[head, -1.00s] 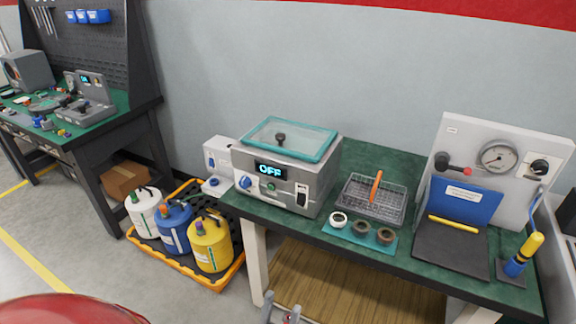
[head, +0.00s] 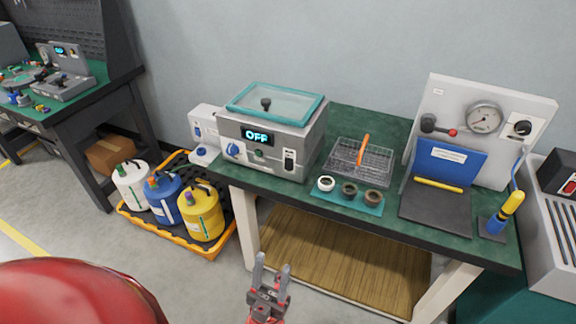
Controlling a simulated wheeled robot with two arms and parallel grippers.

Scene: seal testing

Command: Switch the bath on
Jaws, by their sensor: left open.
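The bath (head: 270,135) is a grey box with a teal-rimmed clear lid, standing at the left end of the green-topped table. Its display (head: 257,135) reads OFF. On its front are a blue knob (head: 233,151), a small green button (head: 259,154) and a black-and-white rocker switch (head: 290,160) at the right. My left gripper (head: 270,266) is low in front of the table, below and apart from the bath, with its two fingers pointing up, spread and empty. My right gripper does not show.
A wire basket (head: 372,160) with an orange handle and a teal mat (head: 370,207) with three rings stand right of the bath. A pressure-gauge panel (head: 446,118) is further right. Coloured jugs (head: 200,212) stand in a floor tray at left. A red rounded shape (head: 75,292) fills the lower left.

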